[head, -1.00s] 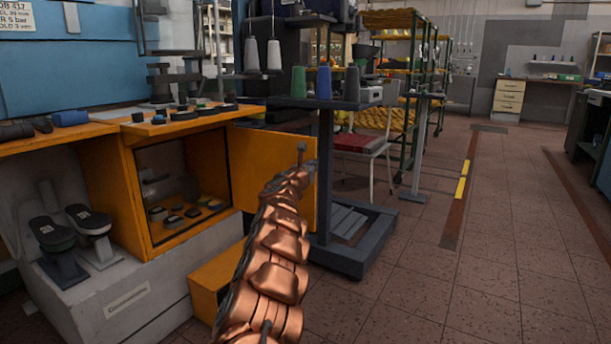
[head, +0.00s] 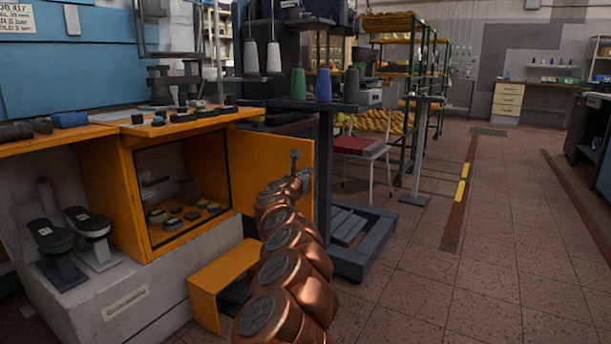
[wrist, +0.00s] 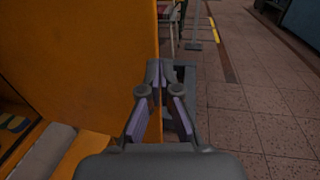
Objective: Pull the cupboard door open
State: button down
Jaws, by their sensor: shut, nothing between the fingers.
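The orange cupboard (head: 110,190) stands at the left in the head view, with its front open. Its orange door (head: 262,160) is swung outward to the right, and the interior with several small dark and pale pieces shows. My gripper (head: 304,180) is at the door's free edge, partly hidden by my arm. In the wrist view the door (wrist: 75,55) fills the left side. My gripper (wrist: 160,72) is shut with nothing between its fingers, its tips at the door's edge. I cannot tell whether they touch it. No handle is visible.
An orange step (head: 225,275) stands below the door. A dark stand (head: 326,180) with thread cones is close behind the door on a wide base. Two shoe-shaped forms (head: 90,222) stand left of the cupboard. The tiled floor (head: 480,270) to the right is clear.

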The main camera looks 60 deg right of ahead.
jog(key=shift+s+a, duration=0.1)
jog(key=shift+a, duration=0.55)
jog(key=shift+r, duration=0.1)
